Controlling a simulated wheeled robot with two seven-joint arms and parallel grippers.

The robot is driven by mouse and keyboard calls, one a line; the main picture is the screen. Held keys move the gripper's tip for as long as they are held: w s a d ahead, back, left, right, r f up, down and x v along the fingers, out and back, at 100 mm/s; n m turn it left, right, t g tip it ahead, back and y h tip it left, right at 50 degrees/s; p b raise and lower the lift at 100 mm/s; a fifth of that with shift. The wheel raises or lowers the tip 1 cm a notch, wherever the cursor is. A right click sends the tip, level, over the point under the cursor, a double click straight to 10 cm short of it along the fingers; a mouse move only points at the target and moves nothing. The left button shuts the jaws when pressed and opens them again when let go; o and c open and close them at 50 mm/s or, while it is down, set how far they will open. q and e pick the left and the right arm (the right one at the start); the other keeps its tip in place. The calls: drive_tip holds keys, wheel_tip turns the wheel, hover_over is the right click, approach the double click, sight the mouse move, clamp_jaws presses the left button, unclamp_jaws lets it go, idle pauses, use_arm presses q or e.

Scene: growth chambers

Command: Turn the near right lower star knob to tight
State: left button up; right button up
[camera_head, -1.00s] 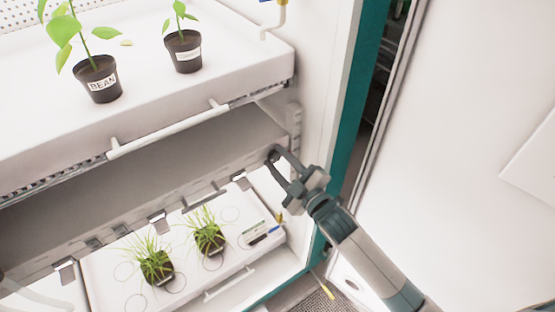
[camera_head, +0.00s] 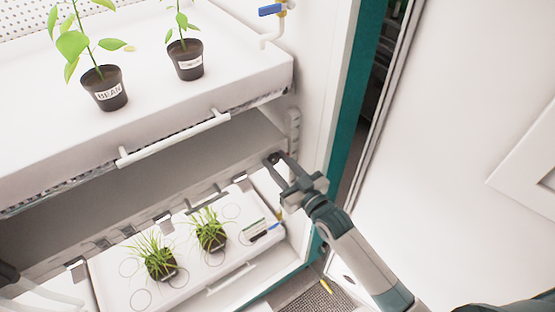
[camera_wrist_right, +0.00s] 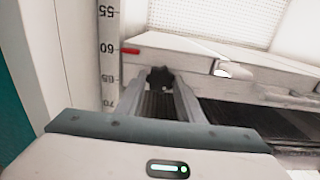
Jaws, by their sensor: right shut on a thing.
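The star knob (camera_wrist_right: 160,77) is small, dark and lobed. It sits at the near right end of the lower shelf's front, below the upper tray. My right gripper (camera_wrist_right: 158,84) is shut on it, with one fingertip on each side. In the head view my right gripper (camera_head: 273,160) reaches in from the lower right, and its fingertips are at the dark knob, which they mostly hide. A dark shape and pale links at the lower left edge of the head view may be part of my left arm; its jaws cannot be made out.
The upper tray (camera_head: 40,150) with a white handle (camera_head: 175,138) overhangs the knob. Below is a white tray (camera_head: 215,272) with two grass pots. A numbered scale (camera_wrist_right: 108,60) and a red mark (camera_wrist_right: 130,51) are near the knob. The teal door frame (camera_head: 352,120) stands to the right.

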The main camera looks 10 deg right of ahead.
drive_tip(key=m+p, duration=0.1)
drive_tip(key=m, duration=0.2)
drive_tip(key=shift+m, duration=0.3)
drive_tip(key=shift+m+p, duration=0.35)
drive_tip(key=shift+m, duration=1.65)
drive_tip(key=o, duration=1.1)
drive_tip(key=shift+c, duration=0.2)
drive_tip(key=shift+w+f, duration=0.1)
